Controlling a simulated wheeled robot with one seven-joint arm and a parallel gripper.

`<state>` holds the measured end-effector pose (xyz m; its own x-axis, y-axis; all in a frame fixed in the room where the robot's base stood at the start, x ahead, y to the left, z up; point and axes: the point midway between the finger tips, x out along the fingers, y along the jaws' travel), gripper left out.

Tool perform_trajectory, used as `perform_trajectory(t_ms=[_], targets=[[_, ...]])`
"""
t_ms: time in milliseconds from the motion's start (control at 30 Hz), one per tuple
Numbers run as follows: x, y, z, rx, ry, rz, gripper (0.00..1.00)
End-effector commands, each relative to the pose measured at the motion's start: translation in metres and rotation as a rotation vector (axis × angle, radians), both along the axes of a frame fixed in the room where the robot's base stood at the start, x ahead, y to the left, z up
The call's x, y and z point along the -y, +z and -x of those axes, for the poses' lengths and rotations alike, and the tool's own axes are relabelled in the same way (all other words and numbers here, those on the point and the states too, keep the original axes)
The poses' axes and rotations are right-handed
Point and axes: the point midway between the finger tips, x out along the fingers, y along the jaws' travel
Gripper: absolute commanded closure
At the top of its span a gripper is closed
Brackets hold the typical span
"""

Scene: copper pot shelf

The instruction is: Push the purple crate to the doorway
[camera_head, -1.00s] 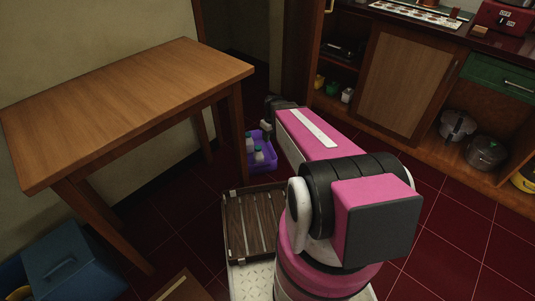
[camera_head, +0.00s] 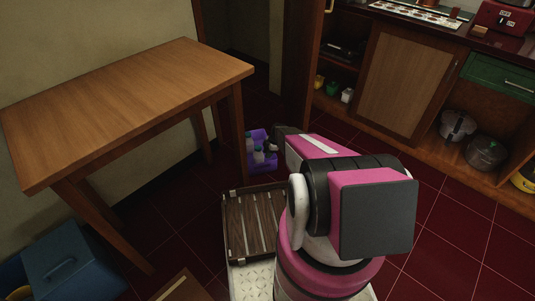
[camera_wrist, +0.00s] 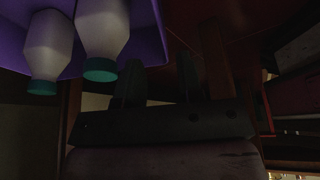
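The purple crate (camera_head: 262,167) stands on the red tiled floor just beyond the table's right front leg, holding bottles (camera_head: 258,155) with green caps. In the wrist view the crate (camera_wrist: 158,50) fills the upper left, with two pale bottles (camera_wrist: 102,35) in it. My gripper (camera_wrist: 160,65) shows two dark fingers with a gap between them and nothing held. In the head view my gripper (camera_head: 272,146) is low at the crate's right side; I cannot tell whether it touches. The doorway (camera_head: 246,52) is the dark opening behind, between wall and cabinet.
A wooden table (camera_head: 125,105) stands left, its leg (camera_head: 239,125) close to the crate. A cabinet with shelves (camera_head: 405,85) lines the right. A blue box (camera_head: 62,262) lies lower left. A slatted tray (camera_head: 252,222) sits in front of me. Tiled floor is free at right.

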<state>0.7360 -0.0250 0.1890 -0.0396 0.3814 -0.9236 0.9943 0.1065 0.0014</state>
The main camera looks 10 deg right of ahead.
Motion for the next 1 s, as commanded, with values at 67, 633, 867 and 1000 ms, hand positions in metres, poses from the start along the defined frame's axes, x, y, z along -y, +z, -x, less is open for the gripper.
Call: perform_trajectory(t_ms=[67, 633, 867, 1000], targets=[[0.000, 0.001, 0.000, 0.000, -0.001, 0.000, 0.66], [-0.014, -0.034, 0.001, -0.002, -0.002, 0.000, 0.66], [-0.029, -0.070, 0.002, -0.002, -0.002, 0.000, 0.66], [-0.036, -0.088, 0.003, -0.002, -0.002, 0.000, 0.66]])
